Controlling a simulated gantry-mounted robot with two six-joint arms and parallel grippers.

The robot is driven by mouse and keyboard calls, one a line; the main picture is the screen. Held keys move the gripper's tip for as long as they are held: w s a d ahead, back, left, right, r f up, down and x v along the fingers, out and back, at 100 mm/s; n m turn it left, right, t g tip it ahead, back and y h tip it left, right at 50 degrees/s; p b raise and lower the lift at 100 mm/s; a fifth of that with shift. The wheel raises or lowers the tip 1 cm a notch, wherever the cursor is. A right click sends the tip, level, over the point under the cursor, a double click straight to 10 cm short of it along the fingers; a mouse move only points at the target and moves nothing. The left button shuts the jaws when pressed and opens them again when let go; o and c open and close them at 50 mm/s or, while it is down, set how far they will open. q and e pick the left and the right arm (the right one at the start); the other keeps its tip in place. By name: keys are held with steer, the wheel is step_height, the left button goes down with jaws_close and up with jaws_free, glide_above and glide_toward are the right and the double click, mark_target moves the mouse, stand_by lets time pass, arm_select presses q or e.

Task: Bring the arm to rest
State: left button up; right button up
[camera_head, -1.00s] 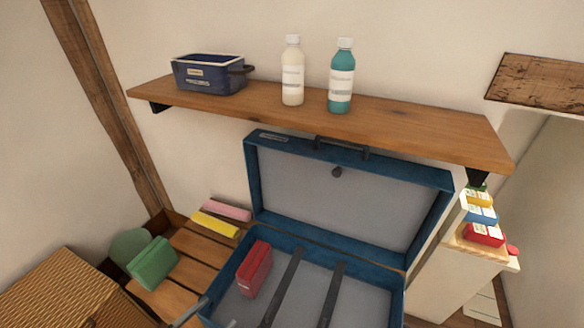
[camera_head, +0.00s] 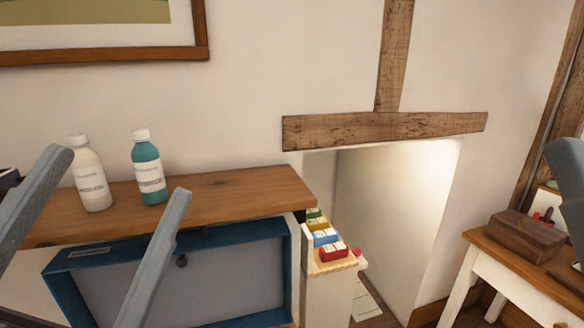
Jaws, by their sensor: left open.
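My left gripper (camera_head: 120,175) reaches up from the lower left of the head view. Its two grey fingers are spread wide apart with nothing held between them.
A white bottle (camera_head: 91,180) and a teal bottle (camera_head: 149,172) stand on the wooden shelf (camera_head: 235,190). Small coloured boxes (camera_head: 325,237) sit on a narrow cabinet. A brown wooden box (camera_head: 527,236) stands on a table at right.

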arm_select(q)
steer(key=s+a+r+n+t+y, duration=0.2)
steer(key=a+r+n+y, duration=0.15)
steer(key=n+y, duration=0.35)
step_height(320, 180, up, 36)
steer(key=f+n+p, duration=0.1)
steer(key=n+p, duration=0.1)
steer(key=p, duration=3.4)
step_height(320, 180, down, 36)
steer(key=b, duration=3.6)
steer(key=shift+a+r+h, duration=0.15)
steer(key=shift+a+h, duration=0.2)
steer(key=shift+h, duration=0.05)
steer(key=shift+w, duration=0.15)
